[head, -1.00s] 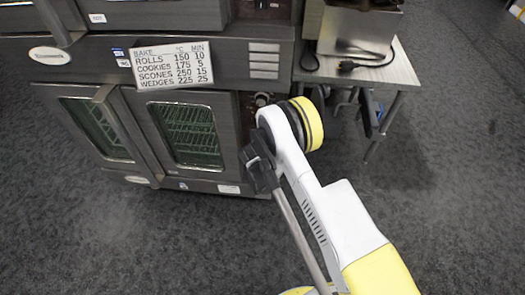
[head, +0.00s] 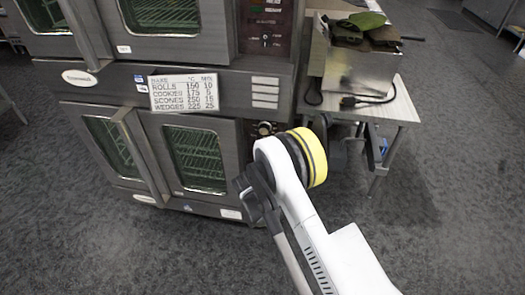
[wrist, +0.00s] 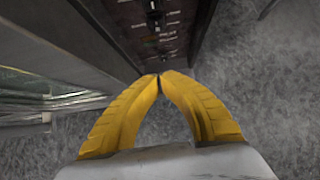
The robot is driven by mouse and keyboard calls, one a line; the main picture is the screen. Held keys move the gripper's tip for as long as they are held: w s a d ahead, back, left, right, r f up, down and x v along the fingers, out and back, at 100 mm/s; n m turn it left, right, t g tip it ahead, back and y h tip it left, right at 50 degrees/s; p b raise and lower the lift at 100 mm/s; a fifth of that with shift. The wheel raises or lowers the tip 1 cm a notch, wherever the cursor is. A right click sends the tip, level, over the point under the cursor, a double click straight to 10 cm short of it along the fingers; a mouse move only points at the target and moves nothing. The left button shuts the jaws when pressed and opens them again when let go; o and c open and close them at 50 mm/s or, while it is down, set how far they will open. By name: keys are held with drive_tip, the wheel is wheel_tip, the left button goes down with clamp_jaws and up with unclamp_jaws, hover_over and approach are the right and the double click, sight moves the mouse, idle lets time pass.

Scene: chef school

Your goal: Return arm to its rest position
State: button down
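My gripper (wrist: 159,76) shows in the wrist view with two yellow ribbed fingers. Their tips meet, and nothing shows between them. In that view the fingers point toward the oven's dark control panel (wrist: 160,25), with grey floor beyond. In the head view my arm, white with a yellow and black joint, reaches up from the bottom edge in front of the oven's right side. I cannot tell how far the fingers are from the oven.
A double-stacked steel oven (head: 112,77) stands at left and centre, doors shut, with a baking-times sign (head: 184,92). A small table (head: 395,105) to its right bears a metal box (head: 357,72) with a green item (head: 362,20) on top, and a black cord. Open carpet (head: 455,190) lies right.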

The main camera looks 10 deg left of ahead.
drive_tip(key=d+r+m, duration=0.4)
drive_tip(key=r, duration=0.6)
drive_tip(key=d+r+m, duration=0.4)
drive_tip(key=r, duration=0.5)
drive_tip(key=s+d+r+m, duration=0.3)
drive_tip(key=d+r+m, duration=0.2)
drive_tip(key=r, duration=0.2)
drive_tip(key=s+d+r+m, duration=0.3)
drive_tip(key=d+r+m, duration=0.1)
drive_tip(key=r, duration=0.4)
drive_tip(key=s+d+r+m, duration=0.3)
drive_tip(key=s+d+m, duration=0.1)
drive_tip(key=s, duration=0.3)
drive_tip(key=s+d+r+m, duration=0.4)
drive_tip(key=s+m, duration=0.1)
drive_tip(key=s, duration=0.1)
drive_tip(key=s+d+m, duration=0.4)
drive_tip(key=s+m, duration=0.5)
drive_tip(key=s, duration=0.4)
drive_tip(key=shift+s+d+f+y, duration=0.2)
drive_tip(key=shift+f+y, duration=0.1)
drive_tip(key=shift+f, duration=0.15)
